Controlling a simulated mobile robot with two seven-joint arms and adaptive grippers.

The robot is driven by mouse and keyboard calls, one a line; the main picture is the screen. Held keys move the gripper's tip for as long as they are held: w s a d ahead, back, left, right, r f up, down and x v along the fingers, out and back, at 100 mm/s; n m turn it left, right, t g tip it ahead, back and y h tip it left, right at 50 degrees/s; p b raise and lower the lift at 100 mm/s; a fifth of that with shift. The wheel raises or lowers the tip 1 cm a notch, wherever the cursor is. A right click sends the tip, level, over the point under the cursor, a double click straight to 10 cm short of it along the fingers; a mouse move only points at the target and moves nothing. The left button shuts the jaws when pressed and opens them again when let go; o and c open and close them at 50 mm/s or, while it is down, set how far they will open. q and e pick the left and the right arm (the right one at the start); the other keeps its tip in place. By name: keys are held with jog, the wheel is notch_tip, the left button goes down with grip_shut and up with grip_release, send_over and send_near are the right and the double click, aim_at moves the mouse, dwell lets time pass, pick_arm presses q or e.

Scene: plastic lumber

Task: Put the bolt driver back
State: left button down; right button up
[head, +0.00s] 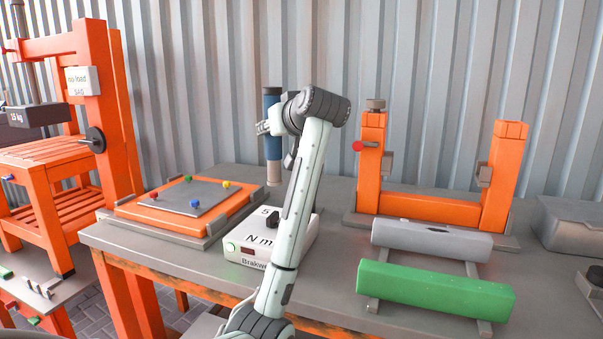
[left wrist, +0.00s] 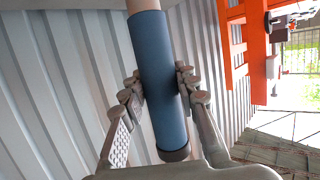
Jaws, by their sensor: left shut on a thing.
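The bolt driver (head: 272,146) is upright in the head view, with a blue grip, a dark cap on top and a greyish lower part. My left gripper (head: 275,127) is shut on its blue grip. In the left wrist view the two fingers of the left gripper (left wrist: 160,88) close on either side of the blue grip of the bolt driver (left wrist: 158,75). The lower end overlaps the back of the grey table (head: 190,250); I cannot tell whether it touches. My right gripper is not in view.
A white box marked "N m" (head: 249,247) stands partly behind my left arm. An orange-framed plate (head: 185,203) with coloured knobs lies at left. An orange U-shaped frame (head: 433,207), a grey bar (head: 430,238) and a green bar (head: 435,291) are at right. A corrugated wall (head: 430,80) is behind.

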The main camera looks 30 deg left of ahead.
pick_arm(q)
jog(key=w+d+f, duration=0.3)
jog(key=w+f, duration=0.3)
jog(key=f, duration=0.2)
jog(key=shift+w+f, duration=0.15)
jog(key=shift+w, duration=0.25)
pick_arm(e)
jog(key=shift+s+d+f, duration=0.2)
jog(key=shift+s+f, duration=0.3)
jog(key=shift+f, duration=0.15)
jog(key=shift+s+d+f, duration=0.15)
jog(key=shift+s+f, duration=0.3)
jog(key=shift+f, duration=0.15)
pick_arm(q)
jog(key=shift+f, duration=0.15)
jog(key=c, duration=1.2)
grip_release()
jog(key=shift+o, duration=0.3)
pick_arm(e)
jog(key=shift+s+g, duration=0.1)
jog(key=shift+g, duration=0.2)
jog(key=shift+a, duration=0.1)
